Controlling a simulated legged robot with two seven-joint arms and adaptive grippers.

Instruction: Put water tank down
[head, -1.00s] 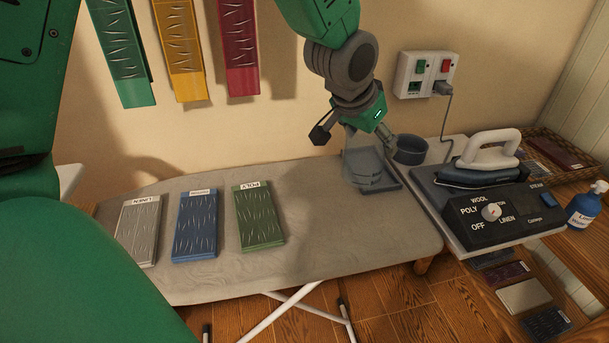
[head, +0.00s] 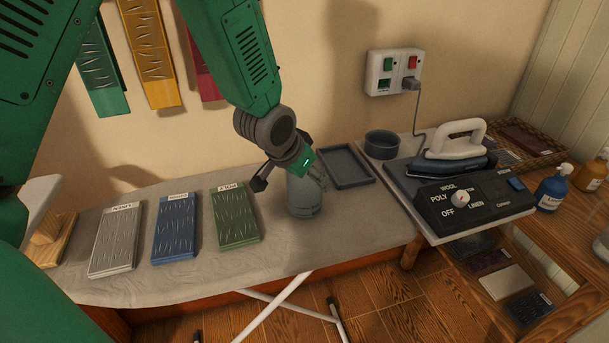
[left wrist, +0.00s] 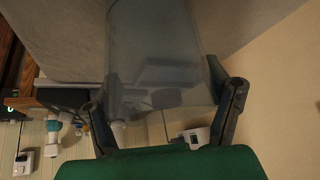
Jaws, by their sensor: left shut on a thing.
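The water tank (head: 304,198) is a translucent grey-blue container. It stands upright at the right part of the ironing board (head: 345,215), and I cannot tell whether its base touches the cover. My left gripper (head: 298,172) is shut on its upper part. In the left wrist view the tank (left wrist: 160,55) fills the space between the two fingers of my left gripper (left wrist: 165,100). A dark, shallow rectangular tray (head: 346,166) lies on the board just right of the tank, empty. My right gripper is not in view.
Grey, blue (head: 176,228) and green (head: 236,214) fabric pieces lie left of the tank. A dark round cup (head: 382,144) and the iron (head: 458,150) on its station with a dial (head: 460,198) stand right. A wall socket (head: 393,72) has a cord. Bare board lies around the tank.

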